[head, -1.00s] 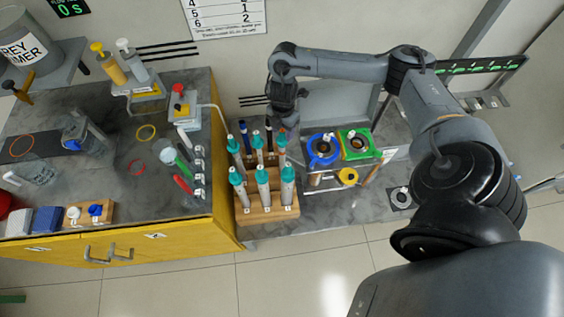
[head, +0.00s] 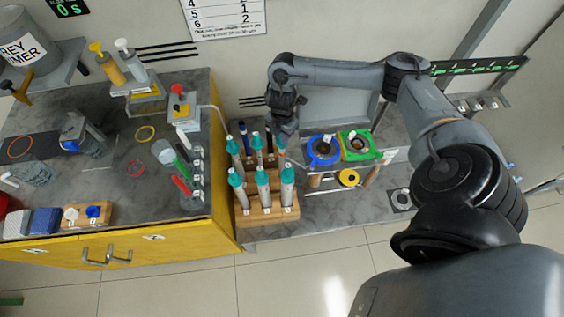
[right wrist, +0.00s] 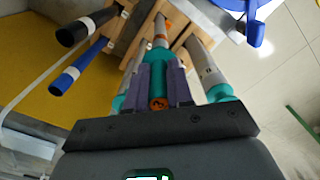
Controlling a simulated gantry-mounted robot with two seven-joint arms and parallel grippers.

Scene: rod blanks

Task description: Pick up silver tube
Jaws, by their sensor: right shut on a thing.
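Several silver tubes with teal caps stand in a wooden rack (head: 268,216) in the head view, including one at front middle (head: 263,190). My right gripper (head: 283,127) is over the rack's back right corner. In the right wrist view, my right gripper (right wrist: 163,92) is shut on a silver tube (right wrist: 159,60) at its teal cap, with an orange end between the fingers. The held tube reaches toward the rack; I cannot tell whether it is lifted. Another silver tube (right wrist: 207,70) is beside the right finger. My left gripper is not in view.
A black-ended rod (right wrist: 85,27) and a blue-ended rod (right wrist: 78,75) stick out of the rack beside the gripper. A blue ring holder (head: 322,150) and a green one (head: 357,146) stand right of the rack. The yellow-fronted bench (head: 190,235) is at left.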

